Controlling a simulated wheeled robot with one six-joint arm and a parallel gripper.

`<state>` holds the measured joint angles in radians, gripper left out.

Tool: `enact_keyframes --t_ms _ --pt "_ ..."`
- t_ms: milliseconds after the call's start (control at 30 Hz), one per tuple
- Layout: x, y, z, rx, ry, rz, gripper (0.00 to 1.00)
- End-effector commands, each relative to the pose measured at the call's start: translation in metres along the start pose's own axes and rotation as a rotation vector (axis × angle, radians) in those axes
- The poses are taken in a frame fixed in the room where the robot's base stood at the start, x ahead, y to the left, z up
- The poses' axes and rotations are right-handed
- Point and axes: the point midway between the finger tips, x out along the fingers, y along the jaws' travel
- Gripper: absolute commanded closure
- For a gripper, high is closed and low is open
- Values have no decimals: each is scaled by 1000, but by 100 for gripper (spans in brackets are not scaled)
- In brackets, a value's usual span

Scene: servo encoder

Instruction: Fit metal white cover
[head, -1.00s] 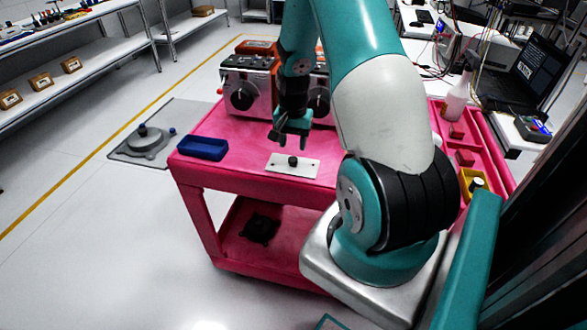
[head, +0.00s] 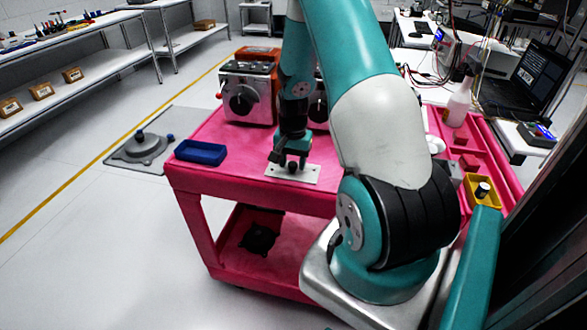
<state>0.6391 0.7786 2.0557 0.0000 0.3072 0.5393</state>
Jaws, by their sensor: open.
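A flat white metal cover (head: 311,173) with a dark knob (head: 292,167) near its middle lies on the pink cart top (head: 235,155), close to the front edge. My gripper (head: 291,161) is open, pointing down over the cover, with its fingertips near the knob. I cannot tell whether the fingers touch it. Two grey machines with dark dials stand at the back of the cart. The left one (head: 248,90) is clear to see; the right one (head: 319,108) is mostly hidden behind my arm.
A blue tray (head: 201,152) sits at the cart's left corner. A yellow bin (head: 477,191) and a spray bottle (head: 459,104) are on the right. The cart top between the blue tray and the cover is clear.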

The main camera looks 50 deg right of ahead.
Motion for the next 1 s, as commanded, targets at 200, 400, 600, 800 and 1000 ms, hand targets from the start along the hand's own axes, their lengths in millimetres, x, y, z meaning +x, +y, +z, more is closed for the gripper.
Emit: enact_keyframes --t_ms 200,400,600,800,1000 --pt "0 0 0 0 0 0 83" --pt "-2 0 0 0 0 0 100" --pt "-19 0 0 0 1 -1 100" --pt "-41 0 0 0 0 0 100" --pt "-62 0 0 0 0 0 100"
